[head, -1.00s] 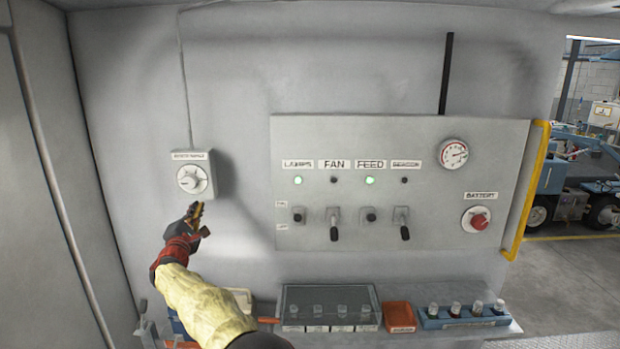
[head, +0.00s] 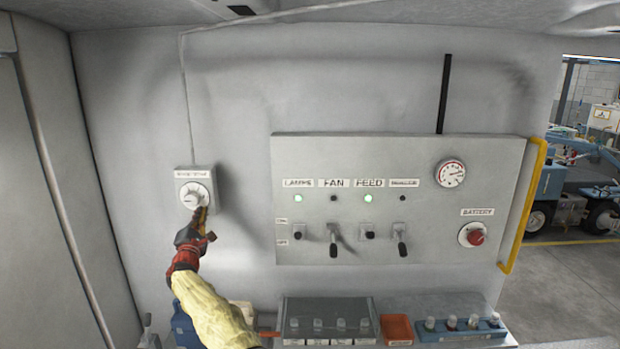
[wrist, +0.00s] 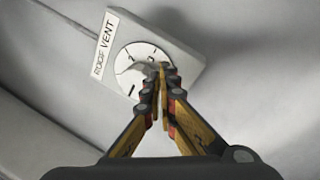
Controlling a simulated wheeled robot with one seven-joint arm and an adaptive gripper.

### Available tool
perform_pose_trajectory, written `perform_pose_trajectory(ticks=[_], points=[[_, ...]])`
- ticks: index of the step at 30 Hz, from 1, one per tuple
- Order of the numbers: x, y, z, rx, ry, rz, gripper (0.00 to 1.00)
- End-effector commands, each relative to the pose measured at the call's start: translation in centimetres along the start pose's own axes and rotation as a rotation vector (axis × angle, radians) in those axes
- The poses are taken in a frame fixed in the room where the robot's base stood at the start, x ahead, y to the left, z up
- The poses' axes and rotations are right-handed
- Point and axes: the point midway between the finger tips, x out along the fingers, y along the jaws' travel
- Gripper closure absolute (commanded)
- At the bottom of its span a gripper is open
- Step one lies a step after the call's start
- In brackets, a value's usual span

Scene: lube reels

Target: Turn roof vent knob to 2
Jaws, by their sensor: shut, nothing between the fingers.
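The roof vent control is a small light box on the wall with a round white dial and knob (head: 193,192), at the left in the head view. In the wrist view its box carries a "ROOF VENT" label (wrist: 103,45), and its dial (wrist: 135,62) shows a few marks, with a 2 seemingly near the top. My gripper (head: 201,212) is shut and empty, its fingertips at the lower right of the dial. In the wrist view the fingertips (wrist: 160,70) cover part of the knob. I cannot tell whether they touch it or where the knob points.
A switch panel (head: 320,255) with labelled switches, lamps, a gauge and a red battery knob (head: 476,238) is to the right. Below stand a clear-lidded box (head: 328,307), an orange tray (head: 397,328) and a blue rack (head: 430,333). The wall around the vent box is clear.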

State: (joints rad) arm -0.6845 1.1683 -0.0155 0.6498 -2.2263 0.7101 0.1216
Motion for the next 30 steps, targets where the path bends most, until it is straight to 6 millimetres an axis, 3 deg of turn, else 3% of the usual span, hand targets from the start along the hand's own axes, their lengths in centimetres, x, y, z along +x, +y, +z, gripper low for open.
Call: perform_pose_trajectory(ticks=[30], points=[[0.86, 0.25, -0.05, 0.001, -0.001, 0.001, 1.00]])
